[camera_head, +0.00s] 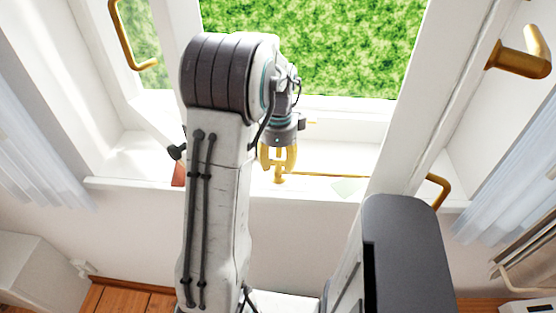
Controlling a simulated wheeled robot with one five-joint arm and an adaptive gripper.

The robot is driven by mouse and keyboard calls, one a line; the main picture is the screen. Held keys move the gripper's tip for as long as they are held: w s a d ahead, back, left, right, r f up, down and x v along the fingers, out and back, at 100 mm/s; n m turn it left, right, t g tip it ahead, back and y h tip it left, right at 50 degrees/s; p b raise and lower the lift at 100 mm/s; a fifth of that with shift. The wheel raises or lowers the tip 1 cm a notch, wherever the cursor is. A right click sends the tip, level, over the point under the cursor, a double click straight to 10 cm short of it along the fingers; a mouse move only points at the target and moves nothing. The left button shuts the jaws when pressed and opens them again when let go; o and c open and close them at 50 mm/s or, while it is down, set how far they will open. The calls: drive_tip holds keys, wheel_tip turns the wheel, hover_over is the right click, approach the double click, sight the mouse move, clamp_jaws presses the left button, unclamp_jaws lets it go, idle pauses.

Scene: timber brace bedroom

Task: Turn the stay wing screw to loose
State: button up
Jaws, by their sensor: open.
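My gripper (278,163) has yellow fingers and points down over the window sill, open. A small brass piece, apparently the stay wing screw (279,179), shows right below and between the fingertips. Whether the fingers touch it I cannot tell, and its turn position is too small to read. A thin brass stay bar (335,176) runs along the sill to the right of it. My arm hides part of the sill to the left of the gripper.
The white sill (400,197) spans the window. Brass handles (522,60) sit on the right casement, and another handle (128,45) is at left. Curtains hang on both sides.

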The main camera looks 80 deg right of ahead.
drive_tip(key=shift+o, duration=0.2)
drive_tip(key=shift+f, duration=0.1)
clamp_jaws()
idle(0.4)
